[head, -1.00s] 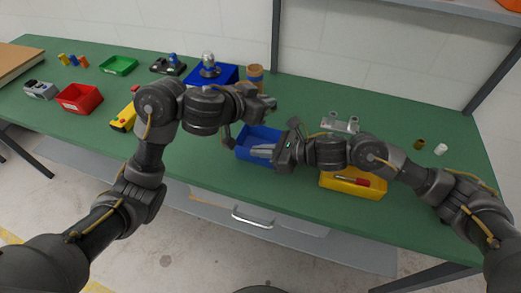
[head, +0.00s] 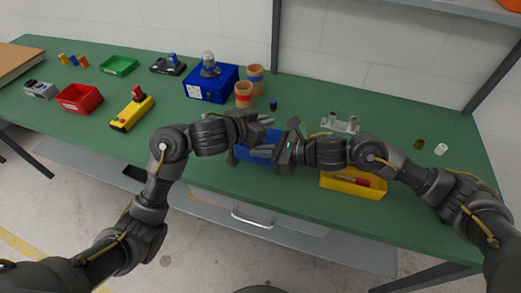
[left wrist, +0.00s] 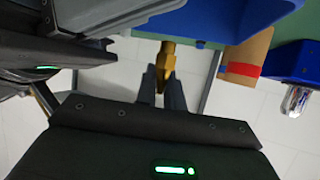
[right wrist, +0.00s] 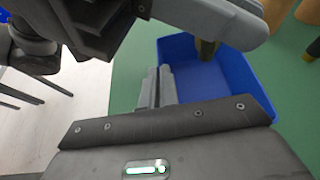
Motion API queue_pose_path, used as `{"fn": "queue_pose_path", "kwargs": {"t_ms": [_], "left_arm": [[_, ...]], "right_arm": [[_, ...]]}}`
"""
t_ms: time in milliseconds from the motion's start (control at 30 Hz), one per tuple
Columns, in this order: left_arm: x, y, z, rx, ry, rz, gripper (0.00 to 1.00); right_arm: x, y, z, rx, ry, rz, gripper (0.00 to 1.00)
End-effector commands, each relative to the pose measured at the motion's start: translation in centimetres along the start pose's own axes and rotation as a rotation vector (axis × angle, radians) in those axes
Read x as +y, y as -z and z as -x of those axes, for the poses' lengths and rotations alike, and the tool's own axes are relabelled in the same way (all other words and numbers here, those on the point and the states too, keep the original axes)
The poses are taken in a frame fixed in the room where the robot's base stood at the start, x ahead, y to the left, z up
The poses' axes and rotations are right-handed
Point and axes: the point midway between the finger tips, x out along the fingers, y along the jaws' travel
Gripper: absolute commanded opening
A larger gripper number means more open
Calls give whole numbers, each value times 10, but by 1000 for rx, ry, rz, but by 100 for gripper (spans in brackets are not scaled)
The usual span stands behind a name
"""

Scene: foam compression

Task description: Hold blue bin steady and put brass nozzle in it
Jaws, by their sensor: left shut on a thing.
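The blue bin (head: 243,153) sits on the green table, partly hidden under my grippers. It also shows in the right wrist view (right wrist: 225,85) and the left wrist view (left wrist: 205,20). My left gripper (head: 269,128) is above the bin and shut on the brass nozzle (left wrist: 166,56). The nozzle's lower end (right wrist: 207,48) shows over the bin in the right wrist view. My right gripper (right wrist: 160,78) has its fingers close together at the bin's near wall; I cannot make out whether the wall is between them.
A yellow tray (head: 375,191) with a red-handled tool stands to the right. Two cardboard tubes (head: 244,95) and a blue box with a lamp (head: 208,88) stand behind. A grey bracket (head: 340,124) lies behind the right arm. A yellow button box (head: 132,110) is left.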

Motion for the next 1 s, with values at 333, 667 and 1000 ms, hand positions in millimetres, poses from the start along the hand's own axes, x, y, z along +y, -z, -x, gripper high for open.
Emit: {"fn": "queue_pose_path", "kwargs": {"t_ms": [333,667,1000], "left_arm": [[0,-23,-11,-2,0,1,0],[0,-39,-18,0,2,1,0],[-1,-40,-19,-1,3,-1,15]], "right_arm": [[0,0,0,0,0,0,0],[0,0,0,0,0,0,0],[0,0,0,0,0,0,0]]}}
